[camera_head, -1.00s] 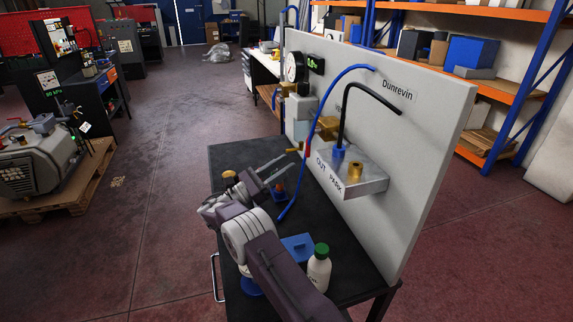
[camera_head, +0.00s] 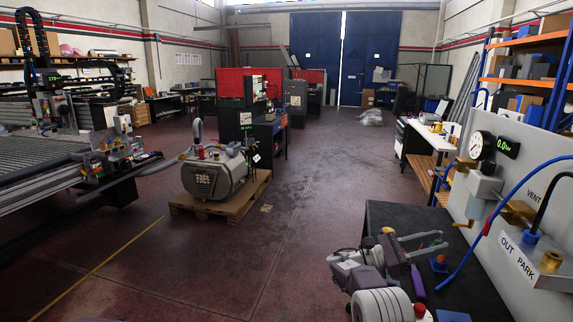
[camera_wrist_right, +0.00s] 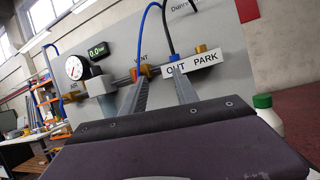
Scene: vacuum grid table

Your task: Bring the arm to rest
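My right arm reaches over the black bench (camera_head: 385,213) in the head view. Its gripper (camera_head: 442,239) is at the bench's left part, in front of the grey panel (camera_head: 520,170) and apart from it. The two fingers stand apart with nothing between them. In the right wrist view the gripper (camera_wrist_right: 161,78) is also open and empty, pointing toward the panel. Behind the fingers there are the OUT/PARK block (camera_wrist_right: 194,63), the gauge (camera_wrist_right: 75,68) and the blue hose (camera_wrist_right: 142,40). My left gripper is not in view.
A small blue and orange piece (camera_head: 438,264) is on the bench below the fingers. A white bottle with a green cap (camera_wrist_right: 264,110) stands at right in the wrist view. A grey pump (camera_head: 213,176) sits on a pallet (camera_head: 205,207). Open floor lies left of the bench.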

